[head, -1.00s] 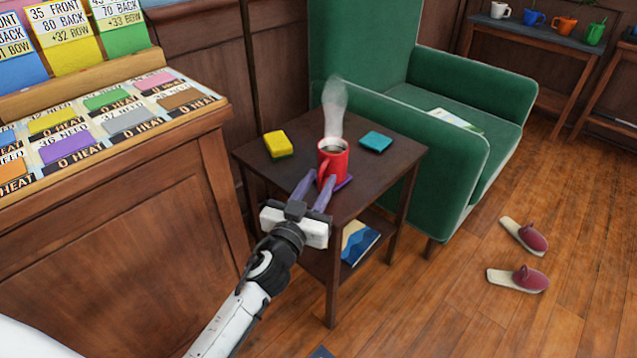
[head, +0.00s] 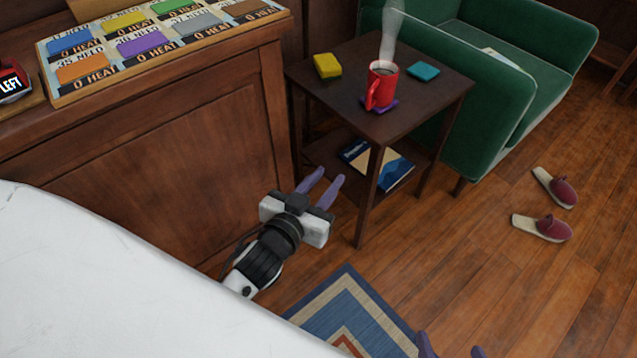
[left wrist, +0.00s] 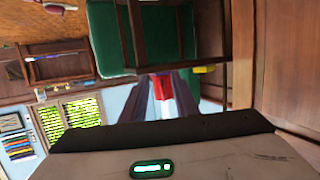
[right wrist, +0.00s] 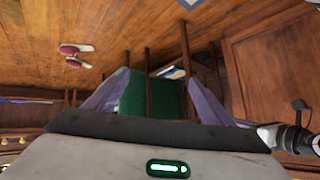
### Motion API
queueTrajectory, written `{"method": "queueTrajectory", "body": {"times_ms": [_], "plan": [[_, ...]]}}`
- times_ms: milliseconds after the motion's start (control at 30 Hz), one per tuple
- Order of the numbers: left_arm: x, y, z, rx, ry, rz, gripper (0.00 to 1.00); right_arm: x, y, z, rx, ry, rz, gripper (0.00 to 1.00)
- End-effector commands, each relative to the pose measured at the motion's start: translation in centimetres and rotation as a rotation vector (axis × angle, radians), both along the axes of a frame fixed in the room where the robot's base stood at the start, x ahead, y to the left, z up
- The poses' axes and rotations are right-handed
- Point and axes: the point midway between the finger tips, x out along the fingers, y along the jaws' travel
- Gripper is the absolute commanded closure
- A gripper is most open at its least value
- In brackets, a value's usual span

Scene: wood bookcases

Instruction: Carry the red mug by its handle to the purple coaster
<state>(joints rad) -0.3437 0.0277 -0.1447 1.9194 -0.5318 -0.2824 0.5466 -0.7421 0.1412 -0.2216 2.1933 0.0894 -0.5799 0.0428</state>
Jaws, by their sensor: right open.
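The red mug (head: 382,83) stands upright on the side table, with steam rising from it and its handle toward the front. The purple coaster (head: 388,106) shows under its base, mostly hidden by the mug. My left gripper (head: 328,176) is open and empty, apart from the mug, in front of the table and lower than its top. The left wrist view shows a red shape, likely the mug, between the fingers (left wrist: 161,88). My right gripper (head: 450,346) is open at the bottom edge of the head view; its spread fingers also show in the right wrist view (right wrist: 152,92).
A wooden cabinet (head: 190,150) stands left, a green armchair (head: 495,110) behind. Slippers (head: 541,228) and a rug (head: 350,310) lie on the floor.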

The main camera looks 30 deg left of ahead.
Motion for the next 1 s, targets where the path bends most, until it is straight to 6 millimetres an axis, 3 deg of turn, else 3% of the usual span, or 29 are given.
{"method": "queueTrajectory", "body": {"times_ms": [33,200,333,433,733,1000], "plan": [[-3.4,-0.5,-2.2,-0.009,0.096,-0.022,0.72,0.1,0.0,0.0,0.0,-0.001,0.0,0.24],[-12.7,-3.7,-6.5,-0.055,0.356,-0.15,0.72,0.1,0.0,0.1,0.0,-0.002,-0.002,0.24],[-17.0,-5.8,-7.5,-0.083,0.461,-0.235,0.72,0.1,0.0,0.0,0.001,-0.002,-0.001,0.24],[-18.0,-6.4,-7.6,-0.094,0.486,-0.26,0.72,0.1,0.0,0.0,0.001,-0.001,-0.001,0.24],[-18.0,-6.4,-7.2,-0.092,0.487,-0.26,0.72,0.1,0.0,0.6,0.0,-0.001,0.0,0.24],[-18.2,-5.6,-1.9,-0.053,0.51,-0.252,0.72,0.0,-0.6,5.8,-0.043,0.017,0.006,0.24]]}}
